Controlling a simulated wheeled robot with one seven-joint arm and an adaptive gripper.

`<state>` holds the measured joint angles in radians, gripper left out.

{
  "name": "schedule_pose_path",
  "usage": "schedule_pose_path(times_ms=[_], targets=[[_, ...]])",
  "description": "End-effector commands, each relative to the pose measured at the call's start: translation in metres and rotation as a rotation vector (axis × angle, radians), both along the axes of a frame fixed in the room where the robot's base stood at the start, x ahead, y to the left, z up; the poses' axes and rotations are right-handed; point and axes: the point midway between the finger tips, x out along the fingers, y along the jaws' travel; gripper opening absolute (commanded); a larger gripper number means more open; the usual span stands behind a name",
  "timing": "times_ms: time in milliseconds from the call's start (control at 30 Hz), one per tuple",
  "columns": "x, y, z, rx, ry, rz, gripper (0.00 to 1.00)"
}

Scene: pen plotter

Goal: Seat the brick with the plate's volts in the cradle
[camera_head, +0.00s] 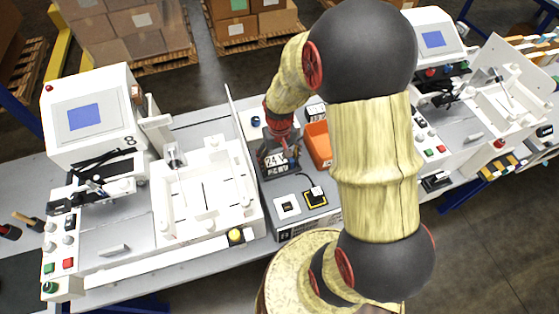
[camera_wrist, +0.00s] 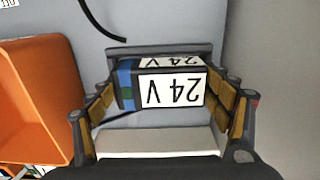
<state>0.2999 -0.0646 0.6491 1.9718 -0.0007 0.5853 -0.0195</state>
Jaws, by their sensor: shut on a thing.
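My gripper (camera_wrist: 160,88) is shut on a brick (camera_wrist: 172,90) with a blue and green end and white labels reading "24 V". The label is upside down in the wrist view. In the head view the brick (camera_head: 275,160) is below my gripper (camera_head: 279,146), over the grey bench between the two machines. A dark grey bar (camera_wrist: 150,49) lies just beyond the brick in the wrist view; it may be part of the cradle, but I cannot tell whether the brick rests in it. I cannot make out a plate with readable volts.
An orange bin (camera_wrist: 35,100) stands close to the left in the wrist view. In the head view a yellow-edged black square (camera_head: 316,199) with a cord and a white square piece (camera_head: 288,206) lie nearer. A white plotter (camera_head: 205,195) stands to the left.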

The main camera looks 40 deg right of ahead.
Motion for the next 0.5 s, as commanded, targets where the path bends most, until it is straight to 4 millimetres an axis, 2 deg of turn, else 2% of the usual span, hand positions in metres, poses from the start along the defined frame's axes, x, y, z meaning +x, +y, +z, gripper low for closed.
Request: schedule_pose_path(times_ms=[367, 400, 500], targets=[[-0.001, 0.000, -0.012, 0.001, 0.002, 0.000, 0.43], [-0.002, 0.000, -0.012, 0.001, 0.004, 0.000, 0.81], [-0.002, 0.001, -0.012, 0.002, 0.006, 0.000, 0.87]])
